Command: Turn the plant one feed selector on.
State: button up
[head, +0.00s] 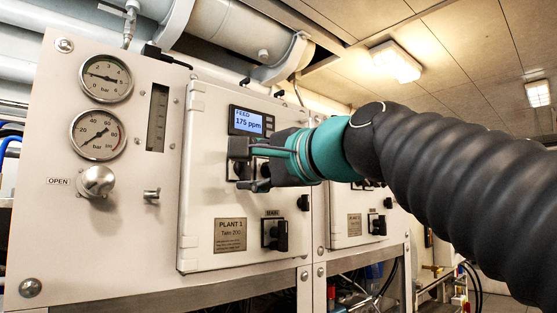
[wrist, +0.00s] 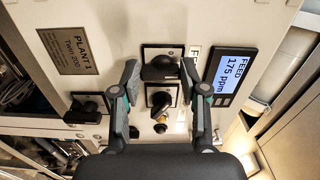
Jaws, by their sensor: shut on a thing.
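The plant one feed selector (wrist: 160,68) is a black rotary knob on a square plate on the white plant one panel. In the wrist view its handle lies across the space between the fingertips. My gripper (wrist: 160,72) has one finger on each side of this knob and is shut on it. The feed display (head: 248,121) reads 175 ppm; it also shows in the wrist view (wrist: 232,78). In the head view my gripper (head: 250,166) hides most of the selector just below the display. The label beside the knob is partly hidden by a finger.
A second black knob (wrist: 161,100) sits close by, between the fingers. The main switch (head: 274,234) and the PLANT 1 plate (head: 230,235) are lower on the panel. Gauges (head: 98,134) and a round OPEN knob (head: 96,182) are at left.

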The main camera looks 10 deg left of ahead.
jog(key=shift+m, duration=0.4)
jog(key=o, duration=1.1)
jog(key=shift+o, duration=0.2)
jog(key=shift+s+d, duration=0.1)
jog(key=v, duration=1.1)
jog(key=shift+s+d, duration=0.25)
jog(key=shift+s, duration=0.1)
